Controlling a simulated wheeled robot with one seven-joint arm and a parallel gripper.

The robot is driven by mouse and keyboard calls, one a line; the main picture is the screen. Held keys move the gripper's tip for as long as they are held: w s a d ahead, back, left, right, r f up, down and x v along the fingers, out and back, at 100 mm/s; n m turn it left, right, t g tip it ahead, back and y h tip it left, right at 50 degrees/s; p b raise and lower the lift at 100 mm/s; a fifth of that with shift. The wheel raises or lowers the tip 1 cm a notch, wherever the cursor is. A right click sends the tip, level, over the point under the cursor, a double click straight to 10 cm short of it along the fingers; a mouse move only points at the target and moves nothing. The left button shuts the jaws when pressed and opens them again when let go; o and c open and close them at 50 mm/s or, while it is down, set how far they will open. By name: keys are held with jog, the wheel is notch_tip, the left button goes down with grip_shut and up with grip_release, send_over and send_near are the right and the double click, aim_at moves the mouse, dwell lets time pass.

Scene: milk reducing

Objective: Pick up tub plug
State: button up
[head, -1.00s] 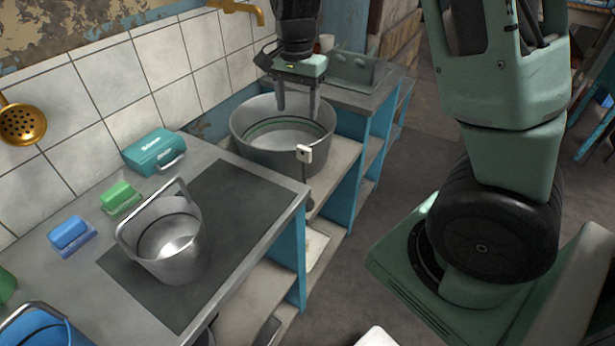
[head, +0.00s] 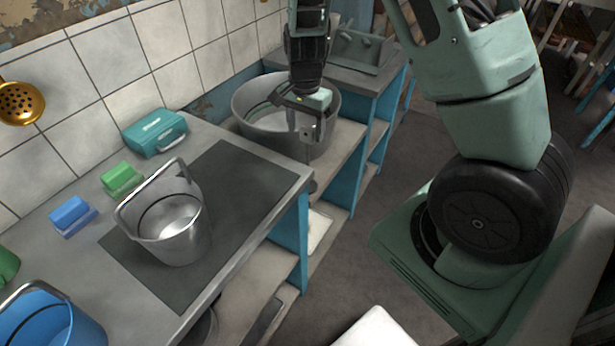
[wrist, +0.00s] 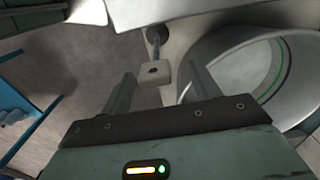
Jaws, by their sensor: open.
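The tub plug appears to be the small pale block (wrist: 151,96) with a dark hole, on a thin dark stem. In the wrist view it lies between the two spread fingers of my gripper (wrist: 158,76), with gaps on both sides. In the head view my gripper (head: 311,128) is low at the right front rim of the big metal tub (head: 244,128), and the pale block (head: 306,133) is partly hidden at the fingers. The tub's curved rim (wrist: 196,84) is close to the right finger in the wrist view.
The tub sits in a blue-sided counter beside the tiled wall. A metal bucket (head: 188,243) stands on the near counter's dark mat (head: 245,178). A teal case (head: 155,134), green sponge (head: 121,178), blue sponge (head: 72,215) and blue bucket (head: 35,325) are left.

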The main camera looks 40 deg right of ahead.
aim_at(307, 139)
jog(key=f, duration=0.4)
jog(key=shift+s+d+f, duration=0.1)
jog(key=shift+s+f, duration=0.15)
jog(key=shift+s, duration=0.05)
grip_shut()
